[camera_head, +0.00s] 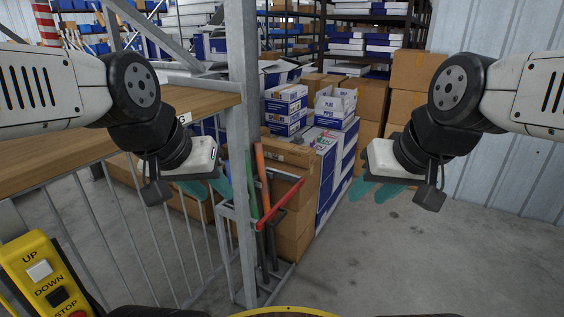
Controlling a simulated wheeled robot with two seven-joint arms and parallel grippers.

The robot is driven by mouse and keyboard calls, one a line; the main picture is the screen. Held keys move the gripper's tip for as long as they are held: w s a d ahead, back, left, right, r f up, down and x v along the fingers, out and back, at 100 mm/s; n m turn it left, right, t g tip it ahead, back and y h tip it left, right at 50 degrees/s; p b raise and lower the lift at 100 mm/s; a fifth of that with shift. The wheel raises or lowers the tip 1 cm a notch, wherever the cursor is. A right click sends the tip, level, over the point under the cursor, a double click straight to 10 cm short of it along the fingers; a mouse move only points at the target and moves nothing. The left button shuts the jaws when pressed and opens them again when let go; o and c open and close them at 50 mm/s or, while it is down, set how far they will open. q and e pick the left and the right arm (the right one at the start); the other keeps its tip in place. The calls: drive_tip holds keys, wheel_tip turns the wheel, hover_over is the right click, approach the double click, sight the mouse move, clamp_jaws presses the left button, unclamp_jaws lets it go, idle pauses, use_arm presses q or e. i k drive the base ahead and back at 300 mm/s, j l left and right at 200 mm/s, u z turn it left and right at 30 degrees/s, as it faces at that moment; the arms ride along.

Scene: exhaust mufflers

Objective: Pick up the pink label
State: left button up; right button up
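I cannot make out a pink label clearly anywhere in the head view. A few tiny coloured specks show on top of the white-and-blue boxes (328,150), too small to identify. My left gripper (207,188) has teal fingers spread apart and hangs empty in front of the railing, left of the grey post. My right gripper (373,190) also has its teal fingers spread apart and is empty, above the floor right of the boxes. Neither gripper touches anything that I can see.
A grey metal post (243,150) stands between my arms. A wooden tabletop (60,155) and a railing (140,235) are at left. Long-handled tools lean in a rack (282,205). Brown cartons (412,75) stand behind. The concrete floor (430,265) at right is clear.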

sight(326, 134)
drive_tip(key=i, duration=0.3)
drive_tip(key=i+l, duration=0.3)
drive_tip(key=i, duration=0.2)
drive_tip(key=i+l, duration=0.25)
drive_tip(key=i, duration=0.25)
drive_tip(key=i+l, duration=0.3)
drive_tip(key=i, duration=0.15)
drive_tip(key=i+l, duration=0.3)
drive_tip(key=i, duration=0.2)
drive_tip(key=i+l, duration=0.25)
drive_tip(key=i, duration=0.25)
drive_tip(key=u, duration=0.05)
